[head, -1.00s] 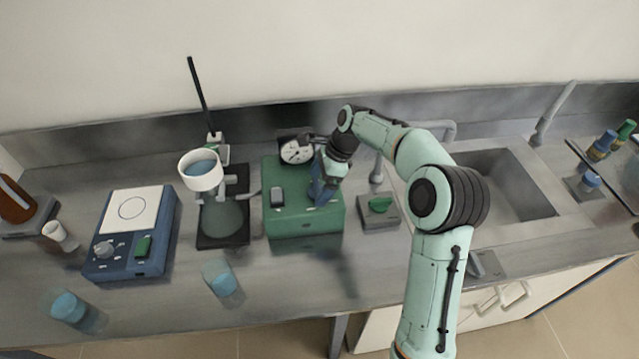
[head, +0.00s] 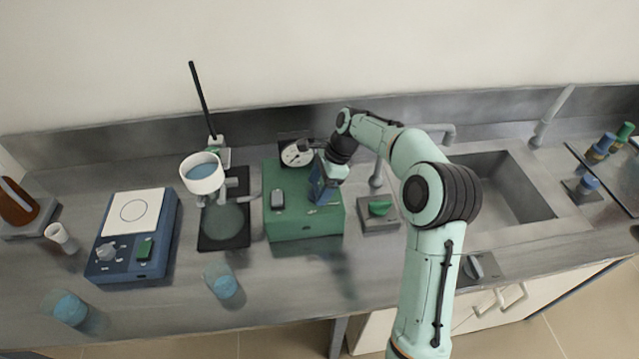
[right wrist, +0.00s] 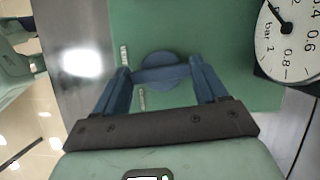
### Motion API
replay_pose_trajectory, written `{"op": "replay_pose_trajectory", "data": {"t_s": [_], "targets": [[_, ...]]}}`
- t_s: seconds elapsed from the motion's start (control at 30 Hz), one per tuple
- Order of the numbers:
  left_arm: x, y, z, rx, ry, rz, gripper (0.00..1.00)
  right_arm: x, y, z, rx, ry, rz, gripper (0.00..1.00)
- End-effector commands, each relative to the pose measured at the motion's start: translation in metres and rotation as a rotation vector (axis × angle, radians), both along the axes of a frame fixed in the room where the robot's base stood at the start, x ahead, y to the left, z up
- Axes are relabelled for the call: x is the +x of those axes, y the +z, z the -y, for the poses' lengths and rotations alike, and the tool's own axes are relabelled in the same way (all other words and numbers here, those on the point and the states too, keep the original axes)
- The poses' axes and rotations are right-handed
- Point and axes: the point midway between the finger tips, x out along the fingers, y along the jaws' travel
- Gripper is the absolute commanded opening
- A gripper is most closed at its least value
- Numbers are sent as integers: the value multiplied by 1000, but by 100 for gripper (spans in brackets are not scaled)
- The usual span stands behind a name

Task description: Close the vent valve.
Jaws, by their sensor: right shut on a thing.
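A blue round knob with a bar handle (right wrist: 163,72), which I take for the vent valve, sits on the top of the green box (head: 290,222). It also shows pale marks beside it in the right wrist view. My right gripper (right wrist: 164,78) is shut on the handle, one blue finger at each end of it. In the head view my right gripper (head: 325,192) points down at the right part of the green box and hides the knob. My left gripper is not in view.
A pressure gauge (head: 297,153) stands behind the green box. A stand with a white bowl (head: 202,182) and a blue hotplate (head: 134,257) are to the left. A grey block with a green knob (head: 379,207) and the sink (head: 500,190) are to the right. Beakers (head: 223,285) stand in front.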

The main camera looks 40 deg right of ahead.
Motion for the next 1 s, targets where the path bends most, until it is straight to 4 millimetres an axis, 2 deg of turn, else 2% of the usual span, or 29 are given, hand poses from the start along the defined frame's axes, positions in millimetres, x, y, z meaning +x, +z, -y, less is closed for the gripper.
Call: {"op": "replay_pose_trajectory", "data": {"t_s": [0.1, 0.3, 1.0], "targets": [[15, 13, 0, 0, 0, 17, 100, 3, 4, 0, 0, 89, -1, 42], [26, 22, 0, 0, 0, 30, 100, 4, 2, 1, -1, 271, -2, 42], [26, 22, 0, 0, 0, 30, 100, 7, 1, -1, -5, 937, -1, 42]]}}
